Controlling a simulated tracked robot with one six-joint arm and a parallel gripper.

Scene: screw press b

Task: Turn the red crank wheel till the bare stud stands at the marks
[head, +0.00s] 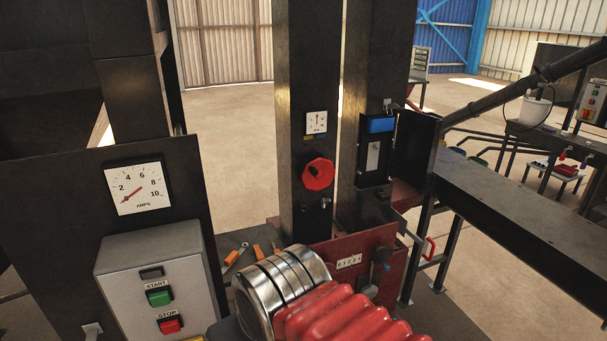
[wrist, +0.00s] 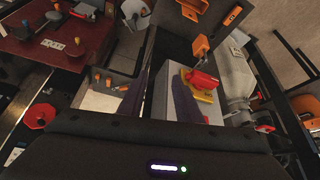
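The red crank wheel (head: 318,174) is on the front of a dark upright column in the head view, below a small white dial (head: 316,122). A red wheel-like part (wrist: 40,115) shows at the left of the wrist view. Small metal studs or knobs (head: 325,203) sit just below the wheel; I cannot tell which is the bare stud, nor make out the marks. My gripper (wrist: 158,85) shows two dark fingers standing apart in the wrist view, with nothing seen between them. It is clear of the wheel. The fingers cannot be made out in the head view.
A grey START/STOP box (head: 160,285) and an AMPS gauge (head: 138,188) stand at left. A red plate (head: 345,262) is below the column. Loose orange-handled tools (head: 235,257) lie left of it. A dark bench (head: 530,215) extends right. Open floor lies behind.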

